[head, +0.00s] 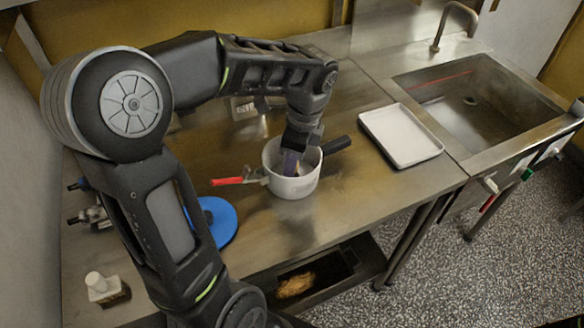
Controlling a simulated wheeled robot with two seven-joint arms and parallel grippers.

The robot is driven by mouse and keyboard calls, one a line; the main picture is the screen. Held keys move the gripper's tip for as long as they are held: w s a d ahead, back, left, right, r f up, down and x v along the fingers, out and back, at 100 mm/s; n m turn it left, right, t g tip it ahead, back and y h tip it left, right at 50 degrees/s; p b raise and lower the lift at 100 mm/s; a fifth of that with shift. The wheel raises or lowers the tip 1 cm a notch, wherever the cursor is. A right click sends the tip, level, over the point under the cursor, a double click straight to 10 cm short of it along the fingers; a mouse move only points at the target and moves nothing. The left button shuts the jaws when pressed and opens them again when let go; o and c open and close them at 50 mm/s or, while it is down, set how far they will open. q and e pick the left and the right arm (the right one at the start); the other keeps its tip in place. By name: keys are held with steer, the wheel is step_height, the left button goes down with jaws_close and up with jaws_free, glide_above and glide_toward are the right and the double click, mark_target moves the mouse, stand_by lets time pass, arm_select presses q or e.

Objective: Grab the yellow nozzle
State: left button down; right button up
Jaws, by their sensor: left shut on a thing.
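My left gripper (294,165) points down into a white pot (290,188) on the steel counter. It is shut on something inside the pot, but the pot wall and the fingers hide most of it. A small pale orange fleck shows by the fingertips, and I cannot tell if it is the yellow nozzle. I cannot make out a yellow nozzle anywhere else. My right gripper is not in view.
A red-handled tool (228,181) touches the pot's left side, and a black handle (337,145) sticks out right. A white tray (401,135) lies beside the sink (470,105). A blue disc (219,222) and a small white bottle (97,283) are left. Front-middle counter is clear.

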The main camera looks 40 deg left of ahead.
arm_select(q)
step_height(320, 180, up, 10)
steer(key=shift+p, duration=0.55)
stand_by(0.7)
